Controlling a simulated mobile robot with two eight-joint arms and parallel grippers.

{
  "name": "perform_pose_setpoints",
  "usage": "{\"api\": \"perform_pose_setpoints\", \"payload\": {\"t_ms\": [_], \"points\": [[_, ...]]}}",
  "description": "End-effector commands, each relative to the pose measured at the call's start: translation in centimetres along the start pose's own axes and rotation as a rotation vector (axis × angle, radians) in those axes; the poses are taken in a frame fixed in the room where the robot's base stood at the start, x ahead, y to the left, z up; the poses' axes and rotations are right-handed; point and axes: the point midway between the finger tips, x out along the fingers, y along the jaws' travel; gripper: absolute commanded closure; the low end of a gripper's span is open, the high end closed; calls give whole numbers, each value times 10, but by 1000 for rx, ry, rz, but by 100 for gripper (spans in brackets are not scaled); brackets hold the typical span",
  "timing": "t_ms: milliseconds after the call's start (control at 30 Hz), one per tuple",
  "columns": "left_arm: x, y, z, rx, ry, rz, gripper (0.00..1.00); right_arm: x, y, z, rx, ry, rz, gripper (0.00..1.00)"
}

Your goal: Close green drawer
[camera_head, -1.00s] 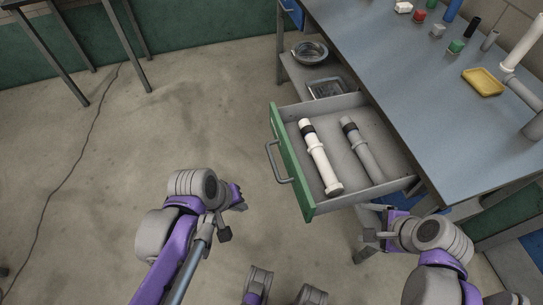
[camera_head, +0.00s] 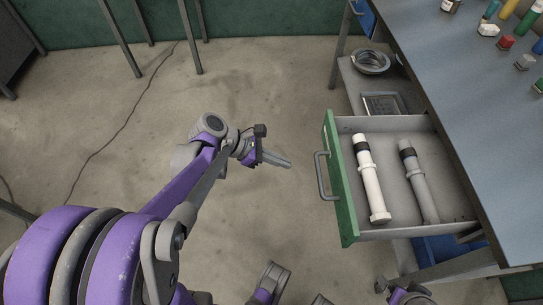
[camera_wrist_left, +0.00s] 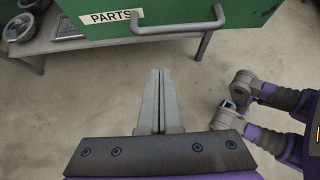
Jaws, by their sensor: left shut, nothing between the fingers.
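The green drawer (camera_head: 342,195) is pulled out from under the workbench, with a grey handle (camera_head: 323,176) on its front. A white tube (camera_head: 370,180) and a grey tube (camera_head: 419,182) lie inside it. My left gripper (camera_head: 289,163) is shut and empty, to the left of the drawer front and apart from it. In the left wrist view the shut fingers (camera_wrist_left: 159,75) point toward the drawer front (camera_wrist_left: 178,15), which carries a PARTS label and the handle. In the head view part of my right arm shows at the bottom edge; its fingertips are not seen.
The blue-grey bench top (camera_head: 460,110) holds small coloured items at the upper right. A metal bowl (camera_head: 370,62) and a tray (camera_head: 384,104) rest on a lower shelf behind the drawer. The floor left of the drawer is clear, with a thin cable.

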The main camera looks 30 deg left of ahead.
Motion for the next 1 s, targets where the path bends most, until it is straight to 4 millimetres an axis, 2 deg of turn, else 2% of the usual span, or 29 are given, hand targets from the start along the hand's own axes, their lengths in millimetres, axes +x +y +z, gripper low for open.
{"api": "perform_pose_setpoints", "payload": {"t_ms": [33,133,300,500,1000], "points": [[14,-1,-1,4,0,-5,100,6,0,2,1,-2,0,16],[34,-1,-1,3,0,-4,100,11,0,4,1,-4,0,16],[48,-1,21,4,0,-3,100,10,0,4,2,-4,0,16],[55,0,30,2,1,-1,100,10,0,4,2,-4,-1,16],[59,0,34,3,1,0,100,11,0,4,2,-4,-1,16]]}}
